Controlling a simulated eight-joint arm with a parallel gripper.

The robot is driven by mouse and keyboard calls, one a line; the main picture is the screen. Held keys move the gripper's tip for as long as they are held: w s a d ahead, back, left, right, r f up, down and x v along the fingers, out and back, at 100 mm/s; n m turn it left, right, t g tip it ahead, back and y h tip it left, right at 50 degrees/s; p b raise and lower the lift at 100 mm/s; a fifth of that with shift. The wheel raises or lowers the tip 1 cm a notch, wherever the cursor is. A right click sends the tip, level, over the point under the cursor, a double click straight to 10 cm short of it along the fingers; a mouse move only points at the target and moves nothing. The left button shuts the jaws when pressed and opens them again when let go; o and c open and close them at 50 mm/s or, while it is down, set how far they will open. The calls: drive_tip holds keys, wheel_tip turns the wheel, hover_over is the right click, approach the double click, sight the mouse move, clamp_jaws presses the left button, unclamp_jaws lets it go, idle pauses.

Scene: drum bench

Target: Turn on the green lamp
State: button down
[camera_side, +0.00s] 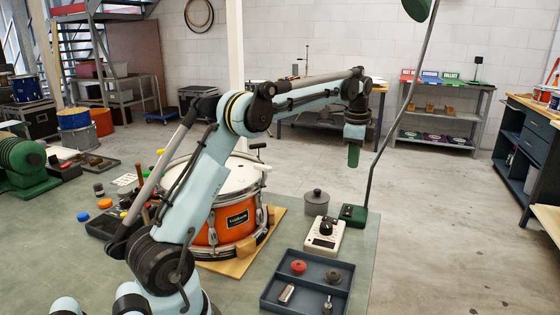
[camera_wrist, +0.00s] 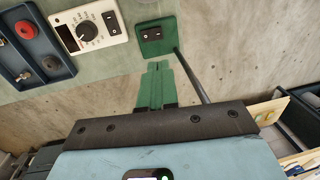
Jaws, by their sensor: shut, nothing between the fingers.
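The green lamp has a square green base (camera_side: 353,214) at the bench's right edge, a dark pole rising from it and a green shade cut off at the top of the side view. In the wrist view the base (camera_wrist: 158,46) carries a black switch (camera_wrist: 152,33) on its top. The pole (camera_wrist: 193,78) runs down to the right there. I cannot tell whether the lamp is lit. My gripper (camera_side: 353,158) hangs well above the base in the side view. Its green fingers (camera_wrist: 157,68) are together and empty, just below the base in the wrist view.
A white box with a knob (camera_side: 324,236) stands left of the lamp base, with a grey lidded pot (camera_side: 316,202) behind it. A blue-grey tray (camera_side: 341,283) with small parts lies nearer. An orange drum (camera_side: 233,222) stands left. Open floor lies to the right.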

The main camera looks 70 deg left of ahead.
sight(349, 207)
idle(0.3)
drive_tip(key=f, duration=0.4)
drive_tip(key=w+f, duration=0.1)
drive_tip(key=f, duration=0.4)
drive_tip(key=a+f, duration=0.1)
drive_tip(key=f, duration=0.4)
drive_tip(key=shift+w+a, duration=0.1)
drive_tip(key=shift+w, duration=0.05)
drive_tip(key=shift+f, duration=0.15)
drive_tip(key=shift+s+d+r, duration=0.25)
drive_tip(key=shift+s+d, duration=0.25)
idle(0.3)
